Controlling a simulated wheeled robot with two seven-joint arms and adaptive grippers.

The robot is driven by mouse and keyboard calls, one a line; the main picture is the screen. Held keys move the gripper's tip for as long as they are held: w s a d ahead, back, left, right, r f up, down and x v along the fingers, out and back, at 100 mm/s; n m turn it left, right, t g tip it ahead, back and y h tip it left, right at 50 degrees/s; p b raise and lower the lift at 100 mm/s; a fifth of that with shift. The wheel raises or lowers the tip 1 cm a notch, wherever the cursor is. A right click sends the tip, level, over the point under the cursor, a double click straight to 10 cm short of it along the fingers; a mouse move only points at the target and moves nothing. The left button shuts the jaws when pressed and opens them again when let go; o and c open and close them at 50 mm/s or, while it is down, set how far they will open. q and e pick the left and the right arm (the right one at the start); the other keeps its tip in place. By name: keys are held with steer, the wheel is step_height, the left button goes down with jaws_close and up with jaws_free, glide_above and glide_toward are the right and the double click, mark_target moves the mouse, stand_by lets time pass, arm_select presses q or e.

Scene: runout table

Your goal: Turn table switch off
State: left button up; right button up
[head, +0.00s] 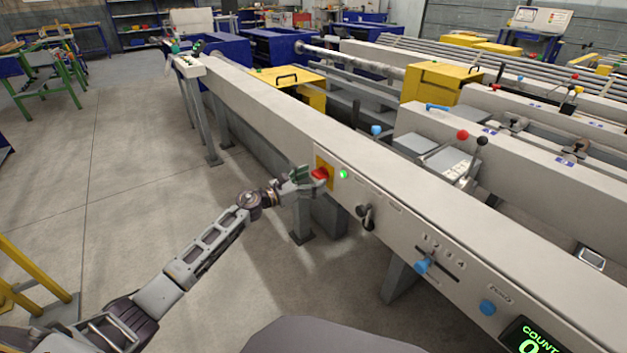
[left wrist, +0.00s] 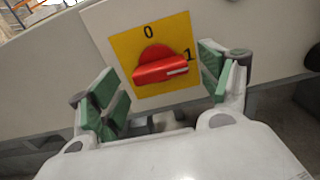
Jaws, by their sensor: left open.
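The table switch is a red rotary knob (head: 319,173) on a yellow plate (head: 329,180), set in the front face of the long grey runout table (head: 262,103). In the left wrist view the red knob (left wrist: 160,66) lies nearly level, its white mark pointing at the 1; the 0 is at the top of the yellow plate (left wrist: 124,50). My left gripper (head: 302,176) is open at the knob. Its green-padded fingers (left wrist: 165,86) stand on either side of the knob, with gaps visible. My right gripper is not in view.
A black lever (head: 366,215), a blue slider knob (head: 422,265), a blue button (head: 487,307) and a counter display (head: 532,337) follow along the same face.

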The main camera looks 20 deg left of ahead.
arm_select(q)
steer(key=shift+w+d, duration=0.2)
steer(key=shift+w, duration=0.05)
steer(key=c, duration=1)
